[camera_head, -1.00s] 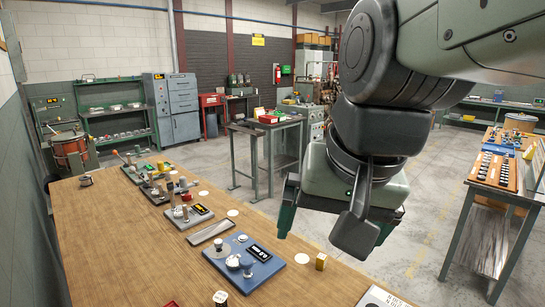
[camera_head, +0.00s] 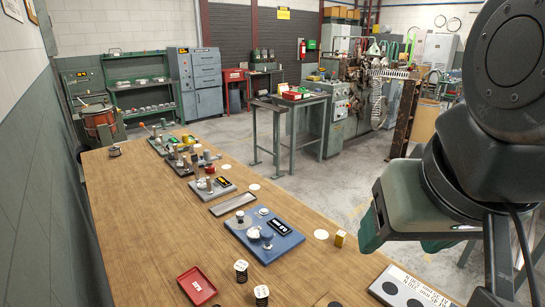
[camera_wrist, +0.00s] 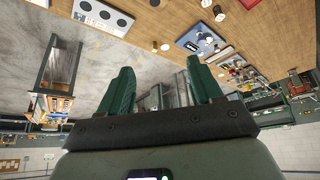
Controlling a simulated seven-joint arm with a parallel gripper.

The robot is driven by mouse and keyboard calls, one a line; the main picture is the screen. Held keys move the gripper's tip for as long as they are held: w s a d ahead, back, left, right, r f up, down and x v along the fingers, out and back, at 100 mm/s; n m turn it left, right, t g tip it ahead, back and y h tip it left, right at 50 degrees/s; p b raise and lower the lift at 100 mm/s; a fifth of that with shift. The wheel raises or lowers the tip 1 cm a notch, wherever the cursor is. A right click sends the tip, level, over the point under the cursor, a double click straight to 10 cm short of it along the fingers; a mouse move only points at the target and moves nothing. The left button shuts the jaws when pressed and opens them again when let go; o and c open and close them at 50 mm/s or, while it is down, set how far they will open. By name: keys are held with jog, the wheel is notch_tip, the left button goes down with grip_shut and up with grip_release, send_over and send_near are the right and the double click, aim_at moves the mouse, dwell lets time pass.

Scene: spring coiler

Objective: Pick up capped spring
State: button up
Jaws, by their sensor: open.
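Two small upright coil-like cylinders stand on the near part of the wooden bench in the head view: one spring (camera_head: 241,270) and, just in front of it, another spring (camera_head: 262,295). They are too small to tell which one is the capped spring.
A red tray (camera_head: 196,285) lies left of the springs. A blue board with knobs (camera_head: 263,236) lies behind them. A small yellow block (camera_head: 340,238) and a panel with dark circles (camera_head: 405,290) are near the right edge. Several devices crowd the far end.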

jog(key=w+a+f+m+g+y, duration=0.25)
jog(key=a+f+g+y, duration=0.45)
jog(key=a+f, duration=0.45)
jog(key=w+a+f+m+g+y, duration=0.1)
jog(key=a+f+m+g+y, duration=0.3)
jog(key=a+f+g+y, duration=0.55)
jog(key=a+f+m+t, duration=0.3)
jog(key=f+m+t, duration=0.2)
jog(key=f, duration=0.1)
jog(key=a+f+m+t, duration=0.2)
jog(key=f+m+t, duration=0.3)
jog(key=f+t, duration=0.1)
jog(key=s+a+f+m+t, duration=0.1)
jog(key=a+f+m+t, duration=0.2)
jog(key=f+m+t, duration=0.2)
jog(key=shift+a+f+m+t+y, duration=0.15)
jog(key=shift+a+f+t, duration=0.05)
jog(key=shift+f, duration=0.7)
jog(key=shift+a+f+m+t+y, duration=0.1)
jog(key=shift+a+f+t, duration=0.05)
jog(key=shift+f, duration=0.7)
jog(key=shift+a+f, duration=0.2)
jog(key=shift+a, duration=0.1)
jog(key=x, duration=1)
jog(key=shift+w, duration=0.35)
jog(key=c, duration=1)
